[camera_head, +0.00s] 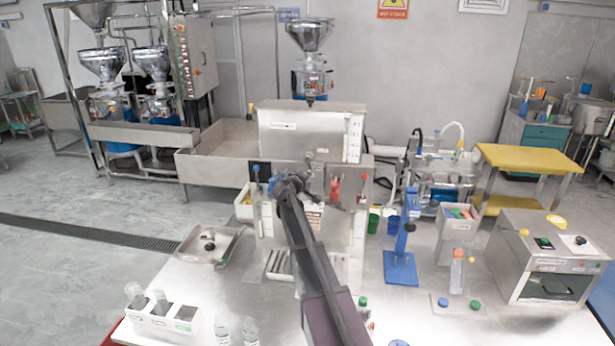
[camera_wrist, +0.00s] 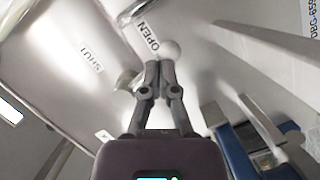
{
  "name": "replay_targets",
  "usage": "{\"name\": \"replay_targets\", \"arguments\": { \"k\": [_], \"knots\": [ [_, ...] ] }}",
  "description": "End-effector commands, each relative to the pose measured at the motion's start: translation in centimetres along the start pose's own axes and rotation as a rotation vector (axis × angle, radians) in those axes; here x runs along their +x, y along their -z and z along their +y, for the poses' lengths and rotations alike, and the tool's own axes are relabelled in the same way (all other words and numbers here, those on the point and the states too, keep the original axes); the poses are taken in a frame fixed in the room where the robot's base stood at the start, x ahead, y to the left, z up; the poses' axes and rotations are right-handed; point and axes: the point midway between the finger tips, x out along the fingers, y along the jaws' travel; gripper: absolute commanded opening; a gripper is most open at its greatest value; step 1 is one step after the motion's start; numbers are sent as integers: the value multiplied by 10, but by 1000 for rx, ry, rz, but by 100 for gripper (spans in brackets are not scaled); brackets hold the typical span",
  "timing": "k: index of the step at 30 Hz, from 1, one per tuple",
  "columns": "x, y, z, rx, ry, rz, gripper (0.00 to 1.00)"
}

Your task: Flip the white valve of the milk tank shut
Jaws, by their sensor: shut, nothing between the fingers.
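In the wrist view my gripper (camera_wrist: 160,66) is shut and empty, its fingertips together just below a white round knob (camera_wrist: 169,48), which looks like the valve's end. The knob is beside the OPEN label (camera_wrist: 147,36); the SHUT label (camera_wrist: 92,62) is farther left on the steel wall. I cannot tell if the fingertips touch the knob. A small metallic part (camera_wrist: 127,80) shows left of the fingers. The valve is not clear there.
A red-handled tap (camera_head: 335,188) is right of my gripper. A blue stand (camera_head: 400,265) and a steel box machine (camera_head: 550,262) stand on the table at right. A bottle rack (camera_head: 160,328) is at front left. In the wrist view, blue parts (camera_wrist: 240,150) lie at lower right.

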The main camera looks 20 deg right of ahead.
Motion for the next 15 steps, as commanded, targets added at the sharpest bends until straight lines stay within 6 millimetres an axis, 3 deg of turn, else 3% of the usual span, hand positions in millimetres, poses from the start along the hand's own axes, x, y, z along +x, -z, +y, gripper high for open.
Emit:
{"name": "replay_targets", "arguments": {
  "k": [15],
  "knots": [
    [3,-11,9,-274,-86,-1,0]
  ]
}}
